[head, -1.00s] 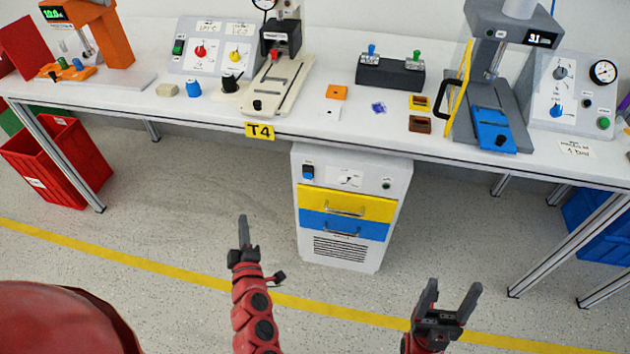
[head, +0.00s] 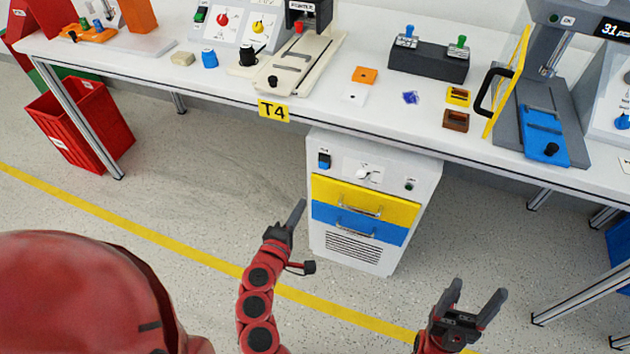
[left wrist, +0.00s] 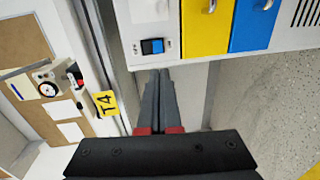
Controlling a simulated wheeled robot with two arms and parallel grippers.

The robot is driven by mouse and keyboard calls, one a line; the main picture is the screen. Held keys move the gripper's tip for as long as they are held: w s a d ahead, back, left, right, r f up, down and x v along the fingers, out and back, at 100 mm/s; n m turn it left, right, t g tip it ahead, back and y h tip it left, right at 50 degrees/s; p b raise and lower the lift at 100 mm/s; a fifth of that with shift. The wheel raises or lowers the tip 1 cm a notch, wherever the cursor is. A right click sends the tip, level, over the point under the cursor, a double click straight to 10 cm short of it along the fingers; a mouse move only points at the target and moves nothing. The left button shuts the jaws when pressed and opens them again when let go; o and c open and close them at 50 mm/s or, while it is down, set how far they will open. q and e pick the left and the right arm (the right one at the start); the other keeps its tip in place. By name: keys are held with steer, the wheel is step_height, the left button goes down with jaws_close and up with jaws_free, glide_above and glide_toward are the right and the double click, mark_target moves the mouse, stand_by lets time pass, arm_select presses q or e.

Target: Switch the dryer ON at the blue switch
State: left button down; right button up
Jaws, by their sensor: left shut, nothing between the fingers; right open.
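The blue switch (head: 324,161) is a small blue rocker with a dark top part on the upper left of the white dryer cabinet's front (head: 376,141), under the table. It also shows in the left wrist view (left wrist: 152,46), just beyond my fingertips. My left gripper (head: 298,212) is shut and empty, in front of the cabinet's left edge and lower than the switch in the head view. In the left wrist view its closed fingers (left wrist: 160,75) point toward the switch, apart from it as far as I can tell. My right gripper (head: 476,300) is open and empty at the lower right.
The cabinet has a white dial (head: 363,174), a yellow drawer (head: 390,205) and a blue drawer (head: 383,233). The table edge with the T4 label (head: 274,110) overhangs above. A red crate (head: 85,130) stands at left. The floor before the cabinet is clear.

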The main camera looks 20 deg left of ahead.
mark_target(323, 168)
arm_select(q)
steer(key=w, duration=0.4)
steer(key=w+f, duration=0.1)
steer(key=w, duration=0.4)
steer(key=w+f, duration=0.1)
steer(key=w, duration=0.3)
steer(key=shift+w+d+b, duration=0.25)
steer(key=shift+w+b, duration=0.1)
steer(key=shift+b, duration=0.05)
